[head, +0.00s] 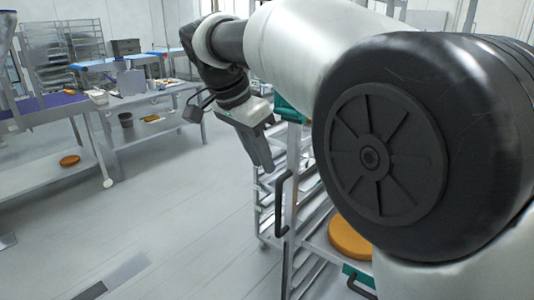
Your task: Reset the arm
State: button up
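My arm fills the right side of the head view, with its large black joint cover close to the camera. My gripper (262,152) hangs at the end of the arm, pointing down, near the middle of the view. Its dark fingers appear close together, but I cannot tell whether they are open or shut. I see nothing hanging from it. It shows in front of the left side of a metal rack trolley (291,190). My arm hides much of the trolley.
An orange round (350,238) lies on a trolley shelf at the lower right. Another orange round (69,160) sits on the lower shelf of a table at left. Worktables and a wire rack (45,58) stand at the back left. The grey floor (170,215) at centre left is mostly clear.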

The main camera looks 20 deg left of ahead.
jog(key=shift+r, duration=0.1)
jog(key=s+d+r+n+y+p, duration=0.1)
jog(key=d+r+p, duration=0.1)
jog(key=d, duration=0.4)
jog(key=s+d+r+n+p, duration=0.1)
jog(key=d+r, duration=0.2)
jog(key=d, duration=0.3)
jog(key=s+d+f+n+t+p, duration=0.1)
jog(key=s+d+f+n+p, duration=0.1)
jog(key=s+d, duration=0.6)
jog(key=s+d+f+n+t+y+p, duration=0.1)
jog(key=s+d+f+n+p, duration=0.1)
jog(key=s+d, duration=0.6)
jog(key=d+p, duration=0.1)
jog(key=d, duration=0.2)
jog(key=shift+s+d+n+p, duration=0.25)
jog(key=shift+s+n+p, duration=0.05)
jog(key=shift+s+p, duration=0.1)
